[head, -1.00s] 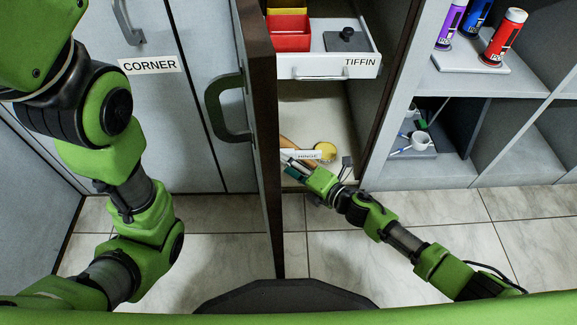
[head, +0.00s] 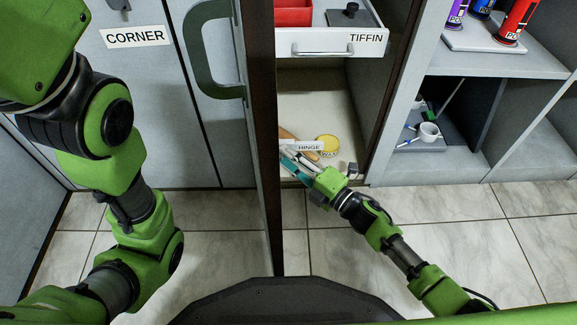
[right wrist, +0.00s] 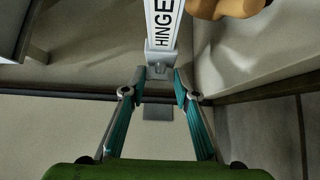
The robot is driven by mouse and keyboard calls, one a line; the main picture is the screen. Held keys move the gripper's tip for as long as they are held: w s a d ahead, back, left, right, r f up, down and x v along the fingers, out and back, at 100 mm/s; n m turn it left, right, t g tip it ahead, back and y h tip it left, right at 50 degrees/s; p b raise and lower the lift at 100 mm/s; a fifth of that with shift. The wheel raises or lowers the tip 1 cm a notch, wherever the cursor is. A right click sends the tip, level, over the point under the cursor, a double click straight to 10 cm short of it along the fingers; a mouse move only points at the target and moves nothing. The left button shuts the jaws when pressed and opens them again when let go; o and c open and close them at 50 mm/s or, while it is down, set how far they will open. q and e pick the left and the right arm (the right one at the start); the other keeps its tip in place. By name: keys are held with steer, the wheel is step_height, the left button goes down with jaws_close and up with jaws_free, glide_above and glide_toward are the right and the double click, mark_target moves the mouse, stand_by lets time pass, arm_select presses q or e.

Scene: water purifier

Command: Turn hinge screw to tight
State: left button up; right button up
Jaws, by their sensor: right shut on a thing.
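The white piece labelled HINGE (head: 310,146) is inside the open cupboard, at the lower left by the dark door edge. In the right wrist view the HINGE piece (right wrist: 163,25) ends in a small grey block (right wrist: 159,66). My right gripper (head: 292,160) reaches in from the right, at the HINGE piece. In the right wrist view its teal fingers (right wrist: 159,84) are on both sides of the grey block and shut on it. The screw itself is too small to tell apart. My left arm shows at the left, but its gripper is out of view.
The open cupboard door (head: 262,120) stands close left of my right gripper. A yellow tin (head: 327,142) and a wooden item (head: 287,133) lie behind the HINGE label. The TIFFIN drawer (head: 325,45) is pulled out above. A shelf with cans (head: 518,20) stands at the right.

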steer(key=shift+f+m+t+y, duration=0.15)
steer(key=shift+m+t+y, duration=0.25)
steer(key=shift+m, duration=0.1)
steer(key=o, duration=1.1)
steer(key=v, duration=1.2)
